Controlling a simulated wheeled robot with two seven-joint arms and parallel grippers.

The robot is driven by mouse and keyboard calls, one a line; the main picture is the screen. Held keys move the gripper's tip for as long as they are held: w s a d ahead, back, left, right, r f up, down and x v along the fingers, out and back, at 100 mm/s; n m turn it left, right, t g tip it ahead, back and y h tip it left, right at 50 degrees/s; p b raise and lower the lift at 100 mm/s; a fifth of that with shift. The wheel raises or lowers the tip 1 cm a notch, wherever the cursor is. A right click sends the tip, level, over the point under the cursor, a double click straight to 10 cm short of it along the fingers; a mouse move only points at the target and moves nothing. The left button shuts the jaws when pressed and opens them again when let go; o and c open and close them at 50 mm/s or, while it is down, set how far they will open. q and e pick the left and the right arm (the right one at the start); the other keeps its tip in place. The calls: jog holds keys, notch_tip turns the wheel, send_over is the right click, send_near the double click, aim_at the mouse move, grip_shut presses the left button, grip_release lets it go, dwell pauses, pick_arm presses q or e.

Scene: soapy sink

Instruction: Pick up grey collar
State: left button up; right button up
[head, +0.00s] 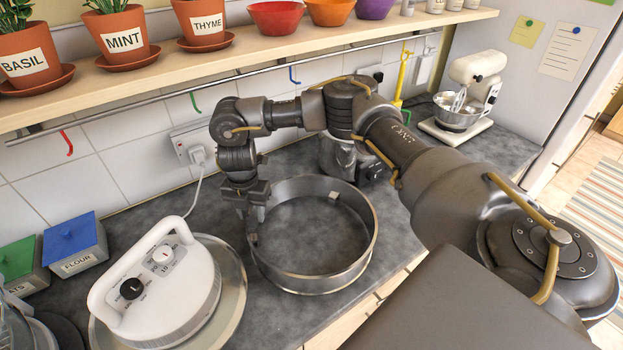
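The grey collar (318,283) is a wide, open metal ring on the dark countertop, with the counter showing through its middle. Small pale tabs show on its inner wall. My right gripper (254,212) points down at the collar's left rim, with its fingers at or very close to the wall. One finger seems to be on each side of the rim, but whether they press on it cannot be told. The collar looks level and appears to rest on the counter. My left gripper is not in view.
A white lid with a handle and dials (160,285) sits left of the collar on a round base. Green and blue canisters (72,243) stand farther left. A stand mixer (466,95) is at the back right. A shelf (250,48) with pots and bowls overhangs the counter.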

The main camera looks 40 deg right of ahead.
aim_at(254, 221)
jog(key=f, duration=0.1)
jog(key=f+p, duration=0.1)
jog(key=f, duration=0.2)
jog(key=shift+d, duration=0.25)
jog(key=shift+a, duration=0.1)
jog(key=shift+c, duration=0.7)
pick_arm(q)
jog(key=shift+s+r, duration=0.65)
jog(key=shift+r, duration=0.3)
pick_arm(e)
grip_shut()
